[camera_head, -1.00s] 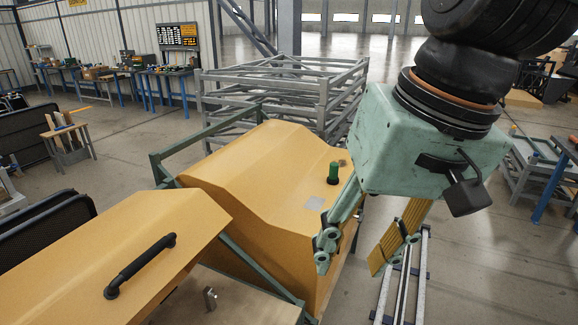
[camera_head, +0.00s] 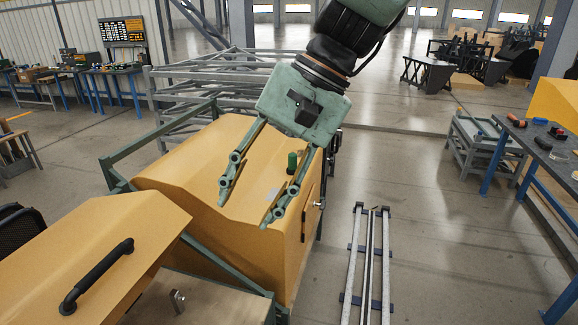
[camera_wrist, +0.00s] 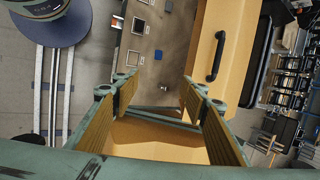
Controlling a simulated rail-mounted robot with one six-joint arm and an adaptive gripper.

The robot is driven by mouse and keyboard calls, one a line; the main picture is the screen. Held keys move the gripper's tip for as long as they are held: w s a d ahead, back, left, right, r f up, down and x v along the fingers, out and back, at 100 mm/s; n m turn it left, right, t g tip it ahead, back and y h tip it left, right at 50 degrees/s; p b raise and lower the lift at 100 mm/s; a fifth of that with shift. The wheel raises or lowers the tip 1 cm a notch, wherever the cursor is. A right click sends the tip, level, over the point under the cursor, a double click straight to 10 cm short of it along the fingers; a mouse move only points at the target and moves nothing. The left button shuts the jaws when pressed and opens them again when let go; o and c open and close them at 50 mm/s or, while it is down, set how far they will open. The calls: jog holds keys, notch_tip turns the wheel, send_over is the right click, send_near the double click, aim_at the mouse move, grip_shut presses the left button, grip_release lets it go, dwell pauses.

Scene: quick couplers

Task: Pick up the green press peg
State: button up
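The green press peg (camera_head: 292,162) stands upright on the sloped yellow housing (camera_head: 180,165), close to the right finger in the head view. Part of it may be covered by that finger. My gripper (camera_head: 248,206) is open and empty over the housing, with its two fingers spread wide and pointing down. In the wrist view my gripper (camera_wrist: 160,92) also shows open, with yellow pads facing each other and nothing between them. I cannot make out the peg in the wrist view.
A yellow cover with a black handle (camera_head: 98,276) lies at the front left. A grey metal rack (camera_head: 190,85) stands behind the housing. Rails (camera_head: 368,265) run along the floor to the right. A workbench (camera_head: 545,145) with tools stands at the far right.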

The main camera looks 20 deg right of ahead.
jog(key=w+d+f+m+t+y, duration=0.1)
jog(key=w+f+m+y, duration=0.15)
jog(key=w, duration=0.65)
jog(key=w+d+f+m+t+y, duration=0.1)
jog(key=w+d+m, duration=0.15)
jog(key=w, duration=0.65)
jog(key=w+d+f+m+t+y, duration=0.1)
jog(key=w+m+y, duration=0.15)
jog(key=w, duration=0.75)
jog(key=m+t+h, duration=0.5)
jog(key=m+t, duration=0.7)
jog(key=m, duration=0.6)
send_near(296, 163)
jog(key=s, duration=0.2)
jog(key=shift+w+d+f+n, duration=0.25)
jog(key=shift+d, duration=0.05)
jog(key=shift+w, duration=0.1)
jog(key=shift+b+x, duration=0.3)
jog(key=shift+x, duration=3.85)
jog(key=shift+w+a+r, duration=0.1)
